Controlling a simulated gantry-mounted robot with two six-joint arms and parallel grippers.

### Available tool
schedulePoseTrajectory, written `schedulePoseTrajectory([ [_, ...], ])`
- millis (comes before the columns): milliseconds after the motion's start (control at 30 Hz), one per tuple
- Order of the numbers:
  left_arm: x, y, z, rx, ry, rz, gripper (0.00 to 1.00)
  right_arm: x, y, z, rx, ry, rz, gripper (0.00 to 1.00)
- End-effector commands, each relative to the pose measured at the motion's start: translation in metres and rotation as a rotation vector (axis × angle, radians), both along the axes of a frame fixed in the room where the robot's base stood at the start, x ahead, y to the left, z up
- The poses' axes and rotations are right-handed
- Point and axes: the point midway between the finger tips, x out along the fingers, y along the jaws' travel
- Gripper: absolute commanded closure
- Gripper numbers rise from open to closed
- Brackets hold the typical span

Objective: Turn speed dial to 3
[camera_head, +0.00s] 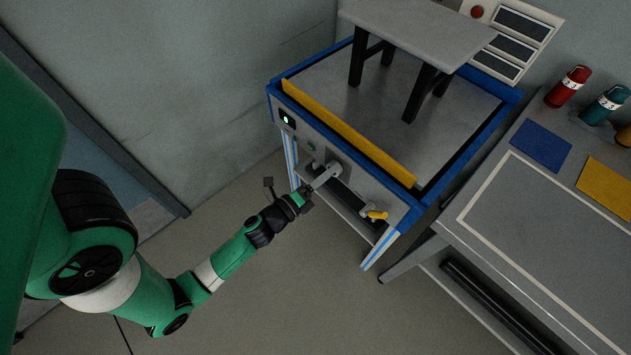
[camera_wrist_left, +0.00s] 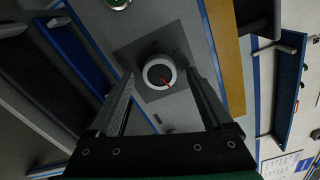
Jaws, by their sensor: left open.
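The speed dial (camera_wrist_left: 158,66) is a round knob with a pale rim, a dark face and a red pointer mark, set on a dark square plate. The pointer is toward the lower right in the left wrist view; the numbers around it are too small to read. My left gripper (camera_wrist_left: 160,78) is open, with one finger on each side of the dial. I cannot tell whether the fingers touch it. In the head view, my left gripper (camera_head: 322,180) is at the front panel of the blue-framed machine (camera_head: 290,75), and it partly covers the dial area. My right gripper is not in view.
A yellow bar (camera_head: 345,130) runs along the machine's front top edge. A grey stool-like piece (camera_head: 420,30) stands on top. A grey bench (camera_head: 550,220) is at right.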

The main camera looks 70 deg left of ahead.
Motion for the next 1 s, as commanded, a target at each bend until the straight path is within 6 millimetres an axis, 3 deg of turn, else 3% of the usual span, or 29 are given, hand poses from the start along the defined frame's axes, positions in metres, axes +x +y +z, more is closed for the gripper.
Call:
schedulePoseTrajectory([
  [300,-0.063,-0.032,-0.004,-0.003,0.004,0.003,0.16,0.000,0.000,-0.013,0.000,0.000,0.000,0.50],
  [500,-0.091,-0.047,0.000,-0.002,0.001,0.003,0.16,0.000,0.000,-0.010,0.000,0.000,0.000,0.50],
  [1000,-0.096,-0.050,0.000,0.000,0.000,0.000,0.16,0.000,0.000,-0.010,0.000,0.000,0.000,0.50],
])
